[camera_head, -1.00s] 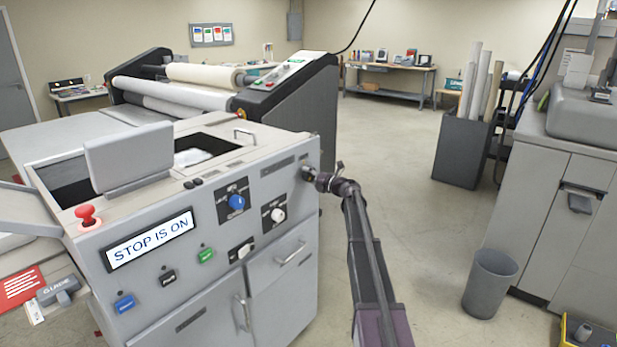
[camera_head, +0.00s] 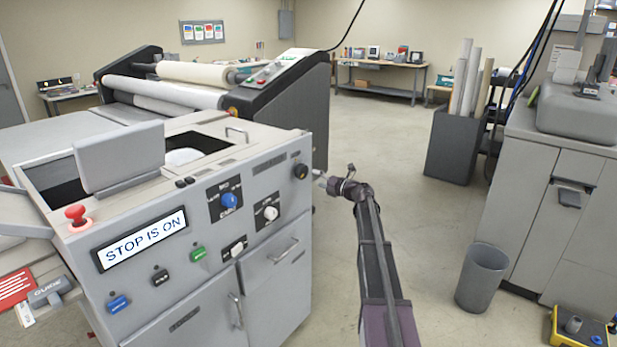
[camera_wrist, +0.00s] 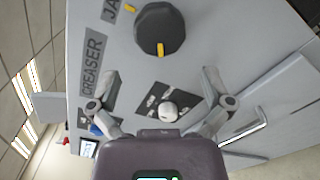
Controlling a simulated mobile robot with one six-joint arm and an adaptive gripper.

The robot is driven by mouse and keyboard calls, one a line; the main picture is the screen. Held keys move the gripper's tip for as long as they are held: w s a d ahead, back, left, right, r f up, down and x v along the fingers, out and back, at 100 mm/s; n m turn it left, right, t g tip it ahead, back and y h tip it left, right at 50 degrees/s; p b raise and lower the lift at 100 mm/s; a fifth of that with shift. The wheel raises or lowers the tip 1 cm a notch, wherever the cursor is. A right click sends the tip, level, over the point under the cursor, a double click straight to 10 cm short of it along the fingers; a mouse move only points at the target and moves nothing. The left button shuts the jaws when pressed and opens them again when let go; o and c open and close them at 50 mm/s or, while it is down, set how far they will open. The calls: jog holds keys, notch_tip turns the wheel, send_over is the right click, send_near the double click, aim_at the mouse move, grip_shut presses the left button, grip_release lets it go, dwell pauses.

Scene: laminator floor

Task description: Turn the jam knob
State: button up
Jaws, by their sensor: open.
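The jam knob (camera_head: 300,171) is a round black knob at the upper right corner of the grey machine's front panel (camera_head: 262,243). In the wrist view the knob (camera_wrist: 160,30) is large at the top, with yellow marks and a label starting "JA" beside it. My gripper (camera_head: 321,177) is just right of the knob in the head view, apart from it. In the wrist view my gripper (camera_wrist: 160,80) has its two fingers spread and empty, with the knob beyond the fingertips.
The panel also has a white knob (camera_head: 270,213), a blue knob (camera_head: 229,201), a red stop button (camera_head: 76,214) and a display (camera_head: 142,240) reading "STOP IS ON". Right of my arm stand a bin (camera_head: 482,278) and a grey cabinet (camera_head: 540,190). The floor between is open.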

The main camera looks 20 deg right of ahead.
jog(key=shift+v, duration=2.05)
jog(key=s+a+f+n+g+p, duration=0.1)
jog(key=s+a+f+n+g, duration=0.2)
jog(key=s+a+n, duration=0.35)
jog(key=s+a+f+n+g+h+p, duration=0.1)
jog(key=s+a+f+n+g, duration=0.25)
jog(key=a+n, duration=0.5)
jog(key=s+a+f+n+g+p, duration=0.1)
jog(key=s+a+f+n+g, duration=0.2)
jog(key=s+a+n, duration=0.4)
jog(key=s+a+f+n+g+h+p, duration=0.1)
jog(key=s+a+n+g+h, duration=0.1)
jog(key=s+n, duration=0.8)
jog(key=s+a+f+n+g+h+p, duration=0.1)
jog(key=s+a+n+g+h+p, duration=0.1)
jog(key=s+n+h, duration=0.4)
jog(key=s+a+n+g, duration=0.1)
jog(key=s+n+g, duration=0.1)
jog(key=s+n, duration=0.1)
jog(key=shift+s+a+f+n, duration=0.15)
jog(key=shift+s+f+n, duration=0.25)
jog(key=shift+s, duration=0.2)
jog(key=shift+a, duration=0.1)
